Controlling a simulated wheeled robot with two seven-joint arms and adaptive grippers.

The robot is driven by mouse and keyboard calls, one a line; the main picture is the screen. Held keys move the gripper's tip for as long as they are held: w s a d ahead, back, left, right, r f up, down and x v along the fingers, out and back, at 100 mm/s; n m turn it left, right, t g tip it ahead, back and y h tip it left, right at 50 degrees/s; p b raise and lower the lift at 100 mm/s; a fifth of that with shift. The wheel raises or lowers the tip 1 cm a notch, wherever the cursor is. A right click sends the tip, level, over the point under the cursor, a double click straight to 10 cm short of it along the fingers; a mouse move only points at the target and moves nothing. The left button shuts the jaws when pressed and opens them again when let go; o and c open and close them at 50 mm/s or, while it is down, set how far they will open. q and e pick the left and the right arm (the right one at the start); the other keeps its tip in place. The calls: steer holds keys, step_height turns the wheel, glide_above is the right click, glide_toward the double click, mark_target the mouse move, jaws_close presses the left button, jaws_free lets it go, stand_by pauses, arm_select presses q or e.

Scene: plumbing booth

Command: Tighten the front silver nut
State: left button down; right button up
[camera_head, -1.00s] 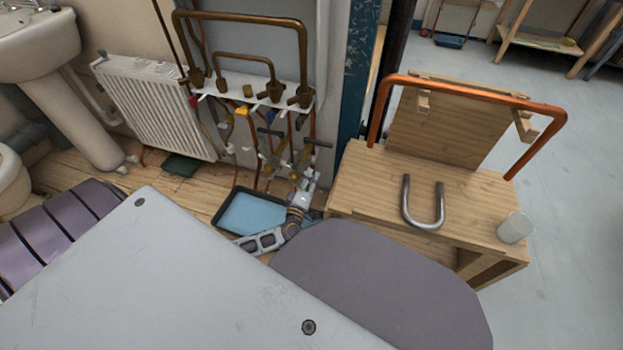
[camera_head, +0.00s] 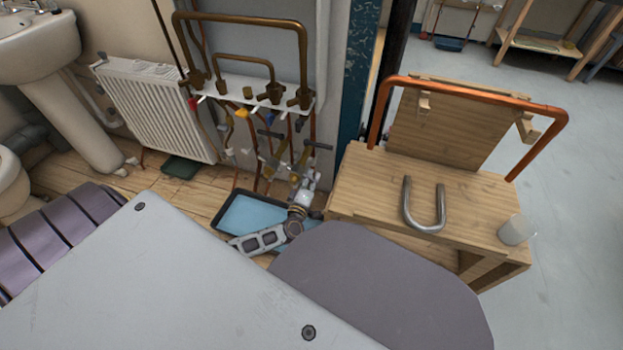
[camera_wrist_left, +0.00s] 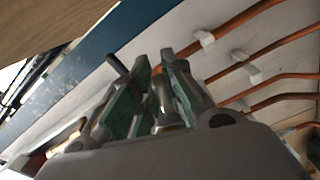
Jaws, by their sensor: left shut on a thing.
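My left gripper (camera_head: 307,183) is low in front of the pipework, at the lower end of the copper pipes, beside the brass valves (camera_head: 272,165). In the left wrist view its two green-padded fingers (camera_wrist_left: 155,100) are closed around a silver metal fitting (camera_wrist_left: 164,103), which I take for the front silver nut. Only part of the nut shows between the pads. In the head view the nut is too small and covered by the gripper to make out. My right gripper is not in view.
Copper pipes (camera_wrist_left: 262,72) run along the wall beside the gripper. A tray with a blue inside (camera_head: 228,222) lies on the floor under the pipework. A wooden bench (camera_head: 365,190) with a U-shaped pipe (camera_head: 408,213) and a white cup (camera_head: 514,231) stands to the right. A radiator (camera_head: 150,105) is left.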

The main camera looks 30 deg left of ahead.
arm_select(q)
steer(key=shift+p, duration=0.3)
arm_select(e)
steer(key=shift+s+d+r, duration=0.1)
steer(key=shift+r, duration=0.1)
arm_select(q)
steer(key=shift+a+f+m+p, duration=0.1)
steer(key=shift+f+m+p, duration=0.1)
steer(key=shift+m+p, duration=0.25)
steer(key=shift+a+f+m+p, duration=0.2)
steer(key=shift+f+m+p, duration=0.15)
steer(key=shift+m+p, duration=0.65)
steer(key=shift+s+a+f+m+p, duration=0.1)
steer(key=shift+f+m+p, duration=0.2)
steer(key=shift+m+p, duration=0.05)
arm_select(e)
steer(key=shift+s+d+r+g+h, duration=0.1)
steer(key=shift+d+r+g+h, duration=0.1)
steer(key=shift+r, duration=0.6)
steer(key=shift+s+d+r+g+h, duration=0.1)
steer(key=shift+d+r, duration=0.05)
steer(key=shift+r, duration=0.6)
arm_select(q)
steer(key=c, duration=1.5)
jaws_free()
steer(key=shift+o, duration=0.2)
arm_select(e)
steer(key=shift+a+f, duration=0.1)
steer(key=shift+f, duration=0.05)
